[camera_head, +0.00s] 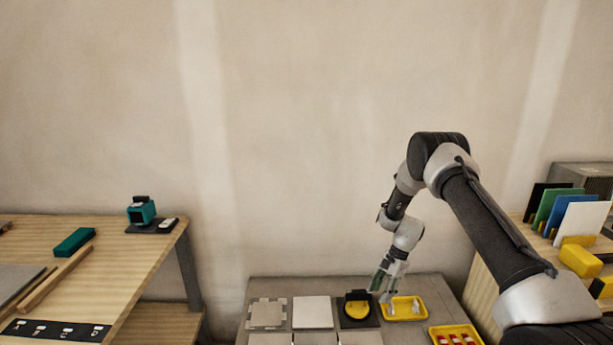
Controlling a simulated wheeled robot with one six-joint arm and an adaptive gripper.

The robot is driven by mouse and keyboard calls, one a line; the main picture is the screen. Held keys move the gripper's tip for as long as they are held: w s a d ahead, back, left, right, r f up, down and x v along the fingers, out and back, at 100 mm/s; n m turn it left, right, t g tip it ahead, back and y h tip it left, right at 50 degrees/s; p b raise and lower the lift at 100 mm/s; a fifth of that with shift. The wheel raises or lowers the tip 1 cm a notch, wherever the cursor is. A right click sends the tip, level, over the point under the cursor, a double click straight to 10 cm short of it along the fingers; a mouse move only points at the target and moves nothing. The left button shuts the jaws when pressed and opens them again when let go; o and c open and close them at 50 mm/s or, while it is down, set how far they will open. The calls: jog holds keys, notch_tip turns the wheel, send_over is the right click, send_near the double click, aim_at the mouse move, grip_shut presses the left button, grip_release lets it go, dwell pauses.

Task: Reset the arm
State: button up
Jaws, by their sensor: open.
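My arm reaches in from the lower right and bends down toward the low grey table (414,334). My gripper (383,296) points down at the table's back right, between a black-and-yellow round tool (357,309) on a dark pad and a yellow tray (418,309). The gripper is open; nothing shows held in it. Its fingertips are small in this view, and I cannot tell whether they touch the tray's rim.
Grey tiles (312,312) lie on the table's left and middle. A second yellow tray (440,331) holds red-and-white pieces. A wooden bench (130,262) with a teal device (141,212) stands left. Upright coloured panels (581,220) and yellow blocks (580,261) stand right.

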jog(key=s+d+r+n+h, duration=0.1)
jog(key=s+d+r+n, duration=0.15)
jog(key=s+r, duration=0.55)
jog(key=s+d+r+n+h, duration=0.1)
jog(key=s+r+n, duration=0.3)
jog(key=r, duration=0.9)
jog(key=s+d+r+n+h, duration=0.15)
jog(key=s+r+n, duration=0.35)
jog(key=r, duration=0.5)
jog(key=s+d+r+t, duration=0.2)
jog(key=s+r+t, duration=0.1)
jog(key=s+r, duration=0.6)
jog(key=s+d+r+n+t, duration=0.1)
jog(key=s+d+r+t, duration=0.1)
jog(key=s+r, duration=0.7)
jog(key=shift+s+t, duration=0.7)
jog(key=shift+s, duration=0.45)
jog(key=shift+n+h, duration=0.25)
jog(key=shift+c, duration=0.2)
